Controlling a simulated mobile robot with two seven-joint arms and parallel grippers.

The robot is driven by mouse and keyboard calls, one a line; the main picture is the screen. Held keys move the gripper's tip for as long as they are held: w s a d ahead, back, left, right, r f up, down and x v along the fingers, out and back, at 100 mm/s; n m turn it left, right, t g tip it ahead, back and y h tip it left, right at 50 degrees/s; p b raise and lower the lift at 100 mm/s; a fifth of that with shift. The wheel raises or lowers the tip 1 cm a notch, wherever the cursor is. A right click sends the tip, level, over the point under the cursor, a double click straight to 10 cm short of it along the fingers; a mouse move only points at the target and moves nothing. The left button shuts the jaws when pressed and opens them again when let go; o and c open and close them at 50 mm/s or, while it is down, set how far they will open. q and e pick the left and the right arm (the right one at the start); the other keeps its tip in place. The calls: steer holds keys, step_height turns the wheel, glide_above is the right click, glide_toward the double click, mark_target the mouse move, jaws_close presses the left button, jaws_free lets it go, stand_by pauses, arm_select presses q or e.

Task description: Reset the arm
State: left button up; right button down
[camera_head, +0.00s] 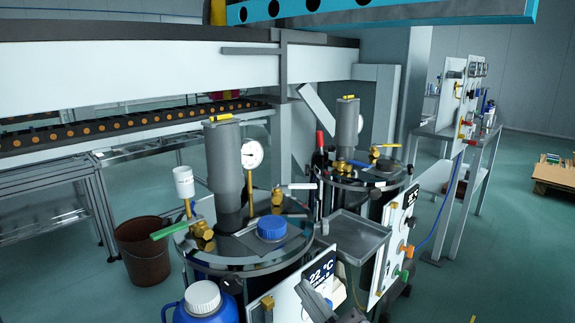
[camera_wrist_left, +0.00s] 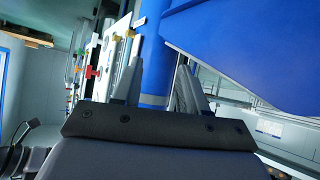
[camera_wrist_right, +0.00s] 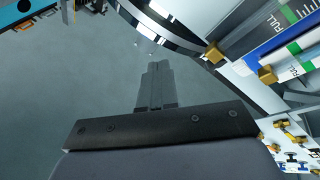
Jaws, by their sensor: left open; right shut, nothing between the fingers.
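My right gripper (camera_head: 312,296) shows at the bottom of the head view, in front of the white panel with the 22 °C display (camera_head: 320,272). In the right wrist view its fingers (camera_wrist_right: 158,70) are together and empty, over bare floor. My left gripper is not clearly seen in the head view. In the left wrist view its fingers (camera_wrist_left: 158,85) stand apart. A blue body (camera_wrist_left: 240,45) fills the upper right there, and a blue upright part shows between the fingers; I cannot tell whether they touch it. A blue jug with a white cap (camera_head: 203,298) stands at the bottom of the head view.
Two round vessels stand ahead, the nearer with a blue cap (camera_head: 271,228), gauge (camera_head: 252,155) and green-handled valve (camera_head: 176,229). A small metal tray (camera_head: 355,236) sits between them. A brown bin (camera_head: 143,250) stands left.

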steer(key=s+d+f+m+g+h, duration=0.25)
steer(key=d+f+m+h, duration=0.2)
steer(key=f, duration=0.45)
steer(key=s+d+f+m+g+h, duration=0.1)
steer(key=s+d+f+m+h, duration=0.4)
steer(key=f, duration=0.3)
steer(key=s+d+f+m+g, duration=0.4)
steer(key=s+d+f+g, duration=0.15)
steer(key=s+f, duration=0.5)
step_height(320, 180, up, 13)
steer(key=d+t+p, duration=0.1)
steer(key=p, duration=1.3)
steer(key=shift+s+d+n+h+p, duration=0.3)
steer(key=shift+d+n+h, duration=0.05)
steer(key=shift+h, duration=0.1)
